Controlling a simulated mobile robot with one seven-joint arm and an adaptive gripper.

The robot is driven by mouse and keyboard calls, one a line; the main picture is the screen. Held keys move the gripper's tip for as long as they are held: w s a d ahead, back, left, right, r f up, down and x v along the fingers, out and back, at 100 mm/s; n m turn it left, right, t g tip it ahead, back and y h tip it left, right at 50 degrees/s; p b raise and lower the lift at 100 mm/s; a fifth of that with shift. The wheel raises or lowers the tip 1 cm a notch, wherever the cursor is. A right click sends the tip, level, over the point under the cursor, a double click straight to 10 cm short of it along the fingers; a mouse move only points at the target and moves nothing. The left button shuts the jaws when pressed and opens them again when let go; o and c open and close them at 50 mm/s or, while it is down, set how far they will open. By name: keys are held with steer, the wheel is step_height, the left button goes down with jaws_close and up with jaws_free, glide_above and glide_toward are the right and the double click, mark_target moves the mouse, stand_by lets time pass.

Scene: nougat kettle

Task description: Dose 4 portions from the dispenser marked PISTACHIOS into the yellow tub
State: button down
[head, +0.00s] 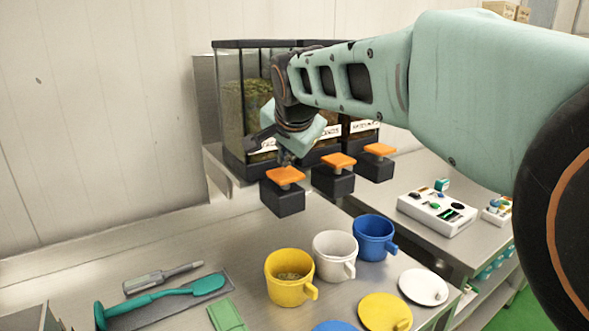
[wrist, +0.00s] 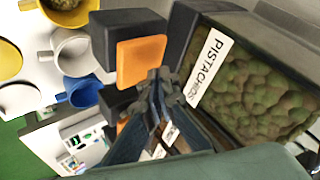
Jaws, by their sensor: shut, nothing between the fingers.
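The PISTACHIOS dispenser (wrist: 258,80) has a clear front with green-brown contents and a white label. In the head view it is the left dispenser (head: 232,100), partly hidden by my arm. Its orange push plate (head: 285,176) sits on a black block and also shows in the wrist view (wrist: 141,62). My gripper (head: 286,160) is shut and empty, with its fingertips (wrist: 158,78) just above or at the plate; I cannot tell whether they touch. The yellow tub (head: 290,290) stands in front of the dispenser, open, with some greenish-brown pieces inside.
Two more orange plates (head: 338,160) (head: 379,150) are to the right. A white tub (head: 334,258) and blue tub (head: 374,240) stand beside the yellow one. Lids (head: 385,312) lie in front. A teal spoon (head: 208,285) lies left. A control box (head: 437,213) is right.

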mark_target(286, 174)
steer(key=shift+r+p, duration=1.8)
steer(key=shift+r, duration=0.8)
stand_by(0.7)
